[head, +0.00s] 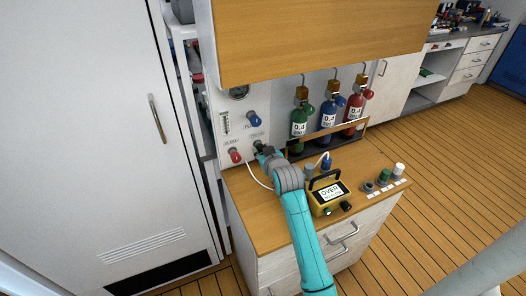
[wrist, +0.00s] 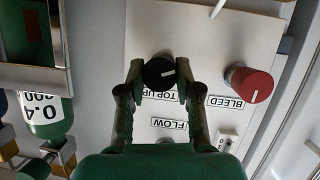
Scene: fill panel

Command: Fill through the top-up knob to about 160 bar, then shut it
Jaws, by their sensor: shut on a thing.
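In the wrist view the black top-up knob (wrist: 159,73) sits between the two fingertips of my gripper (wrist: 160,80), which is shut on it. Its white mark points to the right in that view. The TOP UP label is partly covered by the fingers. In the head view my gripper (head: 262,151) is at the lower right of the white panel (head: 226,108) and mostly hides the knob. A round gauge (head: 238,93) is at the panel's top; its needle is too small to read.
A red bleed knob (wrist: 247,84) is beside the top-up knob, and a blue knob (head: 253,119) is above it. Green, blue and red bottles (head: 299,122) hang to the right. A yellow box (head: 326,197) with an "OVER" display stands on the wooden counter (head: 262,226).

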